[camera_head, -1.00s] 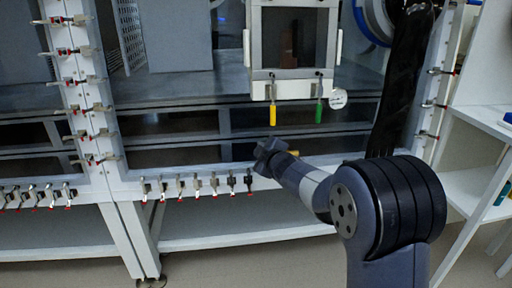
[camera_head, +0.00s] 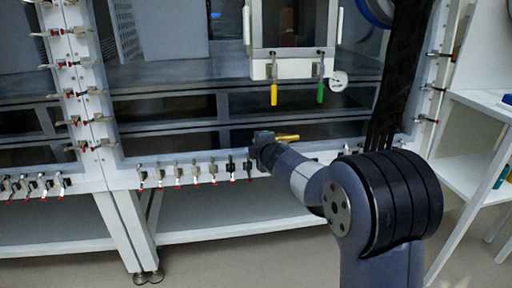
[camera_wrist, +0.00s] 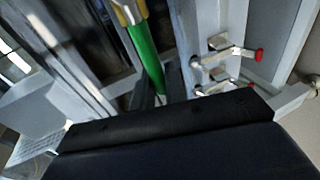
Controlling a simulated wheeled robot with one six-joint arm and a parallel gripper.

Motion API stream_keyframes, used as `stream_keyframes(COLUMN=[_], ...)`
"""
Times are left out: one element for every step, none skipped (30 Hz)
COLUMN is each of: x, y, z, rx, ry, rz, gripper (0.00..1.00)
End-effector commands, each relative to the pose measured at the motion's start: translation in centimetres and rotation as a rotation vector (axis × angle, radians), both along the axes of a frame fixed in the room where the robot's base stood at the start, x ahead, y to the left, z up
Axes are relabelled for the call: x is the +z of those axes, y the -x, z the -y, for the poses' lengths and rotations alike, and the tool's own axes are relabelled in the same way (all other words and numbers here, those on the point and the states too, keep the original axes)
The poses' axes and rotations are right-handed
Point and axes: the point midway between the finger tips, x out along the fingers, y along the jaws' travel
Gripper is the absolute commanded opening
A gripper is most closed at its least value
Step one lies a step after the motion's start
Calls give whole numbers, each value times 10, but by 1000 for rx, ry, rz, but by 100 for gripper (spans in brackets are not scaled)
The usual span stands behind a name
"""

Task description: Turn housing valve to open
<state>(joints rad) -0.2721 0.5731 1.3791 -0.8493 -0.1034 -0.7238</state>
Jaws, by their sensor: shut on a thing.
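The housing valve has a gold body (camera_head: 287,138), which shows just right of my gripper (camera_head: 263,140) near the lower front frame in the head view. In the wrist view its green handle (camera_wrist: 144,52) runs down from a gold and metal end at the top. It passes between the dark fingers of my gripper (camera_wrist: 157,88), which is shut on it. The handle's lower end is partly hidden by the fingers and the dark gripper body. I cannot tell the valve's exact angle.
Several clamps (camera_head: 195,172) line the lower frame left of my gripper. More clamps with red tips (camera_wrist: 235,52) are on a pale post. A white-framed chamber door (camera_head: 292,68) has yellow (camera_head: 274,95) and green (camera_head: 320,93) handles hanging below it. A white shelf (camera_head: 470,152) stands at right.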

Motion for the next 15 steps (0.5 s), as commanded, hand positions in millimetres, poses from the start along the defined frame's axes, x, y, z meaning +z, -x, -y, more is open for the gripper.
stream_keyframes(x=[-2,-2,-2,-2,-2,-2,-2,-2,-2,-2,-2,-2,-2,-2,-2], y=[0,0,0,0,0,0,0,0,0,0,0,0,0,0,0], z=[0,0,0,0,0,0,0,0,0,0,0,0,0,0,0], rx=[1,1,0,0,0,0,0,0,0,0,0,0,0,0,0], ry=[6,7,7,7,7,7,8,8,8,8,7,7,7,7,6], rz=[-1,-2,-2,-2,-2,-2,-3,-3,-3,-3,-3,-3,-3,-3,-2], gripper=[0,0,0,0,0,0,0,0,0,0,15,18,20,23,26])
